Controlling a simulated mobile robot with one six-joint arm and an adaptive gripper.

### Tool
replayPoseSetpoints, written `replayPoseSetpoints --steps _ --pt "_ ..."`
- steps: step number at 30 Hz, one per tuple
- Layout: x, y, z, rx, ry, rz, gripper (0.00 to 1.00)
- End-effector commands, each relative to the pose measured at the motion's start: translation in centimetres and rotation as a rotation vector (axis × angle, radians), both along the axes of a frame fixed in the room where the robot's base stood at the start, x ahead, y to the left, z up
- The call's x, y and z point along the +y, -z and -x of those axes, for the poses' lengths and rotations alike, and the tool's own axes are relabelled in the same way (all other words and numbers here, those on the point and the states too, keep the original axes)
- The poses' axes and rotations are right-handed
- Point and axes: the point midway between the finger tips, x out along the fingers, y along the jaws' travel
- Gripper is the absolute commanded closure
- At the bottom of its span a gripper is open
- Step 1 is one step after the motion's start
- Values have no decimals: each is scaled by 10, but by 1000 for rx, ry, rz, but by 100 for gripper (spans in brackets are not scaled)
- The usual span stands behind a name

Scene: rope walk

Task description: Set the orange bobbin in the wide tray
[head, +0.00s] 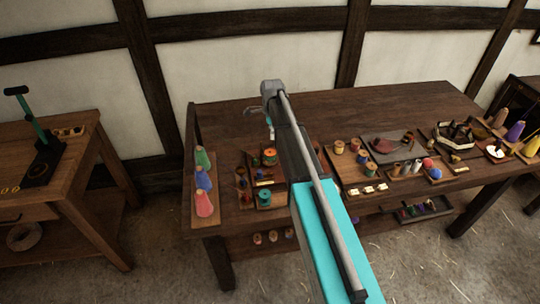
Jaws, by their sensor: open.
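An orange bobbin (270,153), small in the picture, stands among other spools on the left half of the long wooden table. My gripper (269,134) hangs from the end of my arm, above and slightly behind this bobbin in the picture. It is small and partly hidden by the arm, but it is open, and I see nothing held in it. A wide, flat, dark tray (408,151) lies right of the arm with a brown item on it. I cannot tell for sure that it is the wide tray. My arm hides the middle of the table.
Green, blue and pink cones (202,179) stand on a board at the table's left end. Wooden spools (339,147), red and blue balls (428,163) and more cones (515,131) crowd the right. The table's back strip is clear. A separate workbench (60,165) stands left.

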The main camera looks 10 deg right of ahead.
Motion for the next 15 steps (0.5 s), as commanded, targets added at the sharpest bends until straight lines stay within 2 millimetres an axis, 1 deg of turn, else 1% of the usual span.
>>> replayPoseSetpoints --steps 8,15 --pt "0 2 0 -1 -1 2 15" --pt "0 16 0 -1 -1 2 15"
